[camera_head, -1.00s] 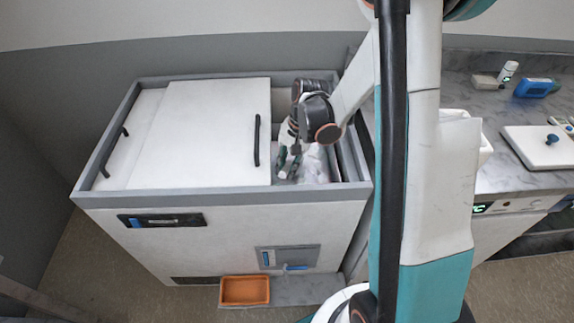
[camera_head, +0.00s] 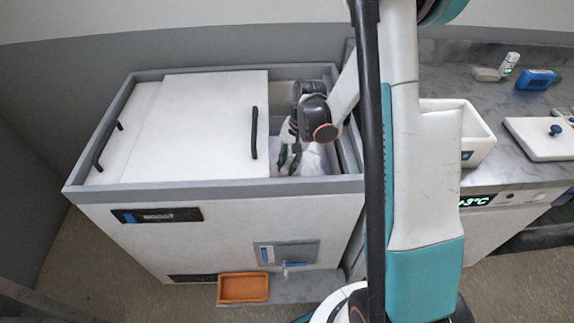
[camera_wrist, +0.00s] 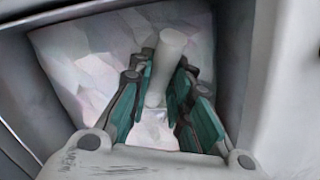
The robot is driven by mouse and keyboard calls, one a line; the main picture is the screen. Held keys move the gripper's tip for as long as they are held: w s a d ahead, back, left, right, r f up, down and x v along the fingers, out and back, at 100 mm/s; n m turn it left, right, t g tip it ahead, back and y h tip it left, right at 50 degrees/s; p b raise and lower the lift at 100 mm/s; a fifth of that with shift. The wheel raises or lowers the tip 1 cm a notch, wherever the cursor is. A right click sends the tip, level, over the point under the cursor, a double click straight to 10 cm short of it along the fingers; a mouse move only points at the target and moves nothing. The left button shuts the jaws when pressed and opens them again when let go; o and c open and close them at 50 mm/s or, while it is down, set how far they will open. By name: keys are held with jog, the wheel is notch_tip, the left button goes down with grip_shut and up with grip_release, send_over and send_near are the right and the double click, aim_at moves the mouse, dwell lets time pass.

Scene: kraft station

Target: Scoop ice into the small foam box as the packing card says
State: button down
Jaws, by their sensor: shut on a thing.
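My gripper (camera_head: 290,158) reaches down into the open right part of the ice chest (camera_head: 230,230). In the wrist view my gripper (camera_wrist: 163,75) is shut on a pale, rod-like scoop handle (camera_wrist: 172,45) between its teal pads. The scoop's bowl is hard to make out. Pale, faceted ice (camera_wrist: 80,60) lies around and below the fingers; some ice shows in the head view (camera_head: 315,160). A white open box (camera_head: 485,135) with a small dark label, seemingly the foam box, stands on the counter right of my arm, partly hidden by it. I cannot make out a packing card.
A white sliding lid (camera_head: 215,125) with a black handle covers the chest's left part. Chest walls stand close around my gripper. A white slab with a blue knob (camera_head: 555,131), a blue device (camera_head: 537,79) and a small bottle (camera_head: 509,63) are on the counter (camera_head: 490,100). An orange tray (camera_head: 243,288) sits low in front.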

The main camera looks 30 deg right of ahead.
aim_at(290, 159)
jog(key=shift+w+d+f+t+h, duration=0.15)
jog(key=shift+w+d, duration=0.45)
jog(key=shift+w, duration=0.1)
jog(key=shift+w+d+f+t+h, duration=0.15)
jog(key=shift+w+d, duration=0.4)
jog(key=shift+w, duration=0.15)
jog(key=shift+t+h, duration=0.4)
jog(key=shift+t, duration=0.1)
jog(key=shift+s+a+r+p, duration=0.2)
jog(key=shift+r+p, duration=0.3)
jog(key=shift+r, duration=0.3)
jog(key=shift+s+a+r+p, duration=0.2)
jog(key=shift+r+p, duration=0.25)
jog(key=shift+r, duration=0.4)
jog(key=shift+s+a+r+p, duration=0.1)
jog(key=shift+s+r+p, duration=0.1)
jog(key=shift+r+p, duration=0.45)
jog(key=s+a+r+t+p, duration=0.1)
jog(key=r+p, duration=0.3)
jog(key=r, duration=0.3)
jog(key=s+a+r+t+h+p, duration=0.1)
jog(key=s+a+r+p, duration=0.1)
jog(key=r+p, duration=0.2)
jog(key=shift+s+r+h, duration=0.25)
jog(key=shift+r+h, duration=0.05)
jog(key=shift+r, duration=1.45)
jog(key=shift+r, duration=0.1)
